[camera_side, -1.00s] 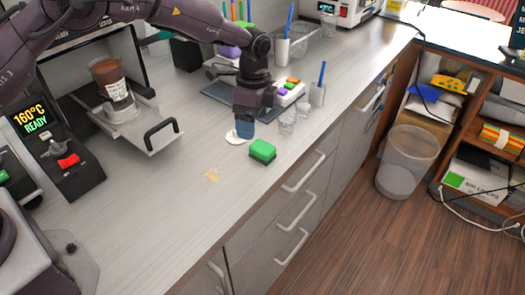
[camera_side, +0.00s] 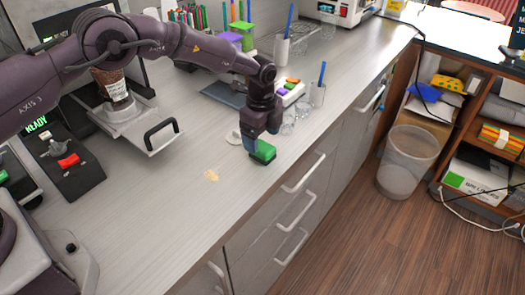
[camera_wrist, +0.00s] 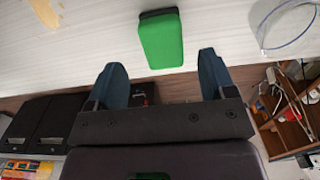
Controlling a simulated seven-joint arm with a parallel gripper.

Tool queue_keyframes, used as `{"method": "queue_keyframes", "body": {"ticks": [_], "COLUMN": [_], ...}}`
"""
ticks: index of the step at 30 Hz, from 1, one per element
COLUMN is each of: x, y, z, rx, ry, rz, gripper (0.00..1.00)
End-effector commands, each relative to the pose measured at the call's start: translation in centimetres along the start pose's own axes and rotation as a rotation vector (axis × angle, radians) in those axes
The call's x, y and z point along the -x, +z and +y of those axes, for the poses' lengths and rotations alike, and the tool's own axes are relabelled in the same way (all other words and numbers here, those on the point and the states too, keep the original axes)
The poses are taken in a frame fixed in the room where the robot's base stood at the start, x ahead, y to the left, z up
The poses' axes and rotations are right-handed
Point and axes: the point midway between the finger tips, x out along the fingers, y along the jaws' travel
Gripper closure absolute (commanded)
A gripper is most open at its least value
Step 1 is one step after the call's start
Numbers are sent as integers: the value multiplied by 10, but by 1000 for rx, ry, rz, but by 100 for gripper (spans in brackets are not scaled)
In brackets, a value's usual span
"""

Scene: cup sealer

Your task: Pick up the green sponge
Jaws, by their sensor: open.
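The green sponge (camera_side: 264,153) lies on the counter near its front edge, and part of it is hidden behind my gripper in the side view. In the wrist view the green sponge (camera_wrist: 162,42) lies ahead of my fingers, roughly centred between them, with a dark layer along one end. My gripper (camera_side: 256,146) is right over the sponge in the side view. In the wrist view my gripper (camera_wrist: 165,75) has its two blue fingers spread wide with nothing between them. I cannot tell whether a finger touches the sponge.
A white round patch (camera_side: 233,137) is left of the sponge, and a tan smear (camera_side: 211,175) lies nearer. Clear glasses (camera_side: 288,126) stand close behind my gripper; one glass (camera_wrist: 288,27) shows in the wrist view. A cup (camera_side: 111,85) sits in the sealer. The front-left counter is clear.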

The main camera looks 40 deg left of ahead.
Motion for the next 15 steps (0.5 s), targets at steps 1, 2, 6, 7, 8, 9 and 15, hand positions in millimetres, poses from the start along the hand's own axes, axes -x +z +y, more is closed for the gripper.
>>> {"method": "queue_keyframes", "body": {"ticks": [1, 2, 6, 7, 8, 9, 15], "x": [-10, -15, -35, -38, -40, -43, -44], "y": [0, 0, 0, 0, 0, 0, 0], "z": [0, -1, -3, -4, -4, -4, -4], "rx": [0, 0, -1, -1, -1, -1, -1], "ry": [4, 4, 2, 2, 2, 2, 1], "rz": [-1, 0, -1, -1, -1, -1, 0], "gripper": [23, 23, 23, 23, 23, 23, 23]}}
